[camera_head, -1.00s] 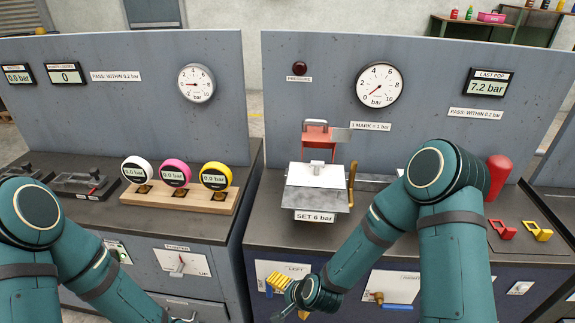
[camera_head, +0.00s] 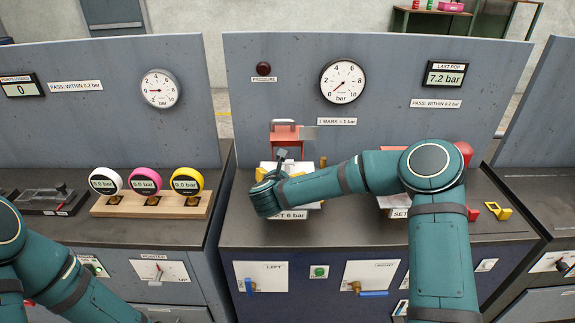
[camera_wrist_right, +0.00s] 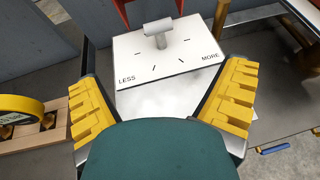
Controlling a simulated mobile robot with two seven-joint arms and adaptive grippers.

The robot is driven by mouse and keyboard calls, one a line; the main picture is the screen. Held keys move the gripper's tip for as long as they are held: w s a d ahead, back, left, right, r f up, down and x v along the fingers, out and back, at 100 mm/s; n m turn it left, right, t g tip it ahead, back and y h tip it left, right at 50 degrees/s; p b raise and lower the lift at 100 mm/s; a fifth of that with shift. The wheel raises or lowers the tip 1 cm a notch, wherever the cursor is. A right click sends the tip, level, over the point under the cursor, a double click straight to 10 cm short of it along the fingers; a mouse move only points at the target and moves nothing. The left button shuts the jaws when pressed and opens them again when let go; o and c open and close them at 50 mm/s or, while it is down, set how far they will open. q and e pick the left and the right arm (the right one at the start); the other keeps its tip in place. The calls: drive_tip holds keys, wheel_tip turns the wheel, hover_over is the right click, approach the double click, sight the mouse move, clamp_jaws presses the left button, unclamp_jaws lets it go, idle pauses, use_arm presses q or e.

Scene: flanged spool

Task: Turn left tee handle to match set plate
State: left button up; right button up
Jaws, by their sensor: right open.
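The left tee handle (camera_wrist_right: 157,33) is a pale grey T on a post, upright on a white dial plate (camera_wrist_right: 165,58) marked LESS and MORE, in the right wrist view. Its crossbar lies nearly level, slightly tilted. The set plate (camera_head: 292,215) reads SET 6 bar on the front of the left unit, partly covered by my arm. My right gripper (camera_wrist_right: 162,88) is open and empty, its yellow-padded fingers spread on either side of the dial plate's near part, the tee beyond them. My left gripper is out of view.
The round gauge (camera_head: 343,82) needle sits near 0. A blue-handled left valve (camera_head: 250,285) is on the front panel. Three coloured gauges (camera_head: 147,181) stand at left.

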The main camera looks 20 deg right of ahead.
sight(287, 166)
drive_tip(key=x, duration=1.3)
drive_tip(key=shift+w, duration=0.1)
drive_tip(key=c, duration=1.2)
